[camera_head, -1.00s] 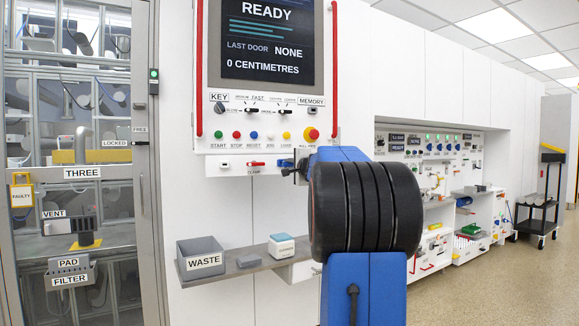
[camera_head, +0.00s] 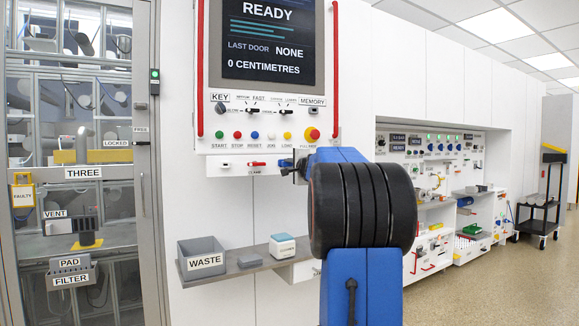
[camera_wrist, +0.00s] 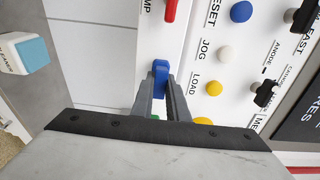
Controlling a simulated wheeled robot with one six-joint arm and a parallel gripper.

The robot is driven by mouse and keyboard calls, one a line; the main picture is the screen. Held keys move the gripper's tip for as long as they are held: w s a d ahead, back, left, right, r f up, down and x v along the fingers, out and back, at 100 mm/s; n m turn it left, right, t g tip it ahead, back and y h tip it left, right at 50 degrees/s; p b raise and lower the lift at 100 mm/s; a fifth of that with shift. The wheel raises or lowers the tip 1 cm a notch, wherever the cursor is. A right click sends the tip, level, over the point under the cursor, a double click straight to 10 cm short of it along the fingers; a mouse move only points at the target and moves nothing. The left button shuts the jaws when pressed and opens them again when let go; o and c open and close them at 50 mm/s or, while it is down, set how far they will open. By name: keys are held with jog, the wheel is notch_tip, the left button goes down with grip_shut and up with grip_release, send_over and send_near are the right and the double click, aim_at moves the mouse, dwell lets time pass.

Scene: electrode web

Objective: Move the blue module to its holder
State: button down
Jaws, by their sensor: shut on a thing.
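The blue module (camera_wrist: 161,75) is a small blue piece between my gripper's (camera_wrist: 160,90) fingertips in the wrist view. My gripper is shut on it. It is at the white strip under the control panel, in line with the red clamp lever (camera_wrist: 171,9). In the head view the blue module (camera_head: 285,162) shows at the right of that strip, with my dark gripper tips (camera_head: 292,170) beside it and my arm covering what lies to the right. I cannot tell whether the module is seated in the strip or clear of it. No holder can be made out with certainty.
Above the strip are coloured buttons (camera_head: 255,135), switches and a MEMORY label (camera_head: 312,103). Below, a grey shelf (camera_head: 245,263) carries a WASTE bin (camera_head: 202,258) and a white-and-blue cleaner block (camera_head: 282,247). A glazed cabinet (camera_head: 75,180) stands left; open floor lies right.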

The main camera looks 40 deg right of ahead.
jog(key=shift+w+d, duration=0.25)
jog(key=shift+w, duration=0.35)
jog(key=c, duration=1.6)
grip_release()
jog(key=shift+c, duration=0.2)
jog(key=v, duration=1.7)
jog(key=shift+s, duration=0.25)
jog(key=shift+f, duration=0.1)
